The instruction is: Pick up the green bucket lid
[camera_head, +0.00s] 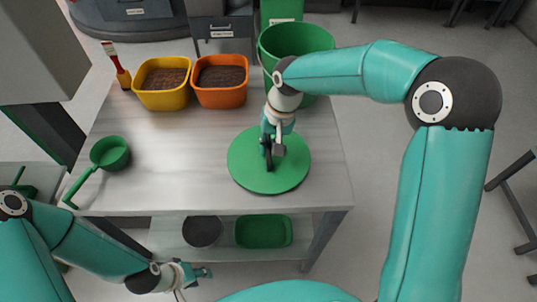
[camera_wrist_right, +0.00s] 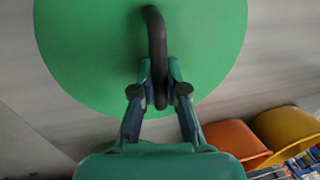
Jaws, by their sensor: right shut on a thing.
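The green bucket lid (camera_head: 246,172) is a flat round disc with a dark arched handle, at the right part of the table top. It also fills the upper part of the right wrist view (camera_wrist_right: 90,50), with its dark handle (camera_wrist_right: 155,35) between my fingers. My right gripper (camera_head: 271,158) is over the lid and shut on the handle; it also shows in the right wrist view (camera_wrist_right: 160,95). I cannot tell whether the lid rests on the table or is slightly raised. My left gripper (camera_head: 200,273) is low, in front of the table's lower shelf; its fingers are too small to judge.
The green bucket (camera_head: 295,40) stands behind the lid. A yellow bin (camera_head: 163,98) and an orange bin (camera_head: 222,97) with brown contents stand at the back. The lower shelf (camera_head: 170,240) holds a green tray (camera_head: 263,246).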

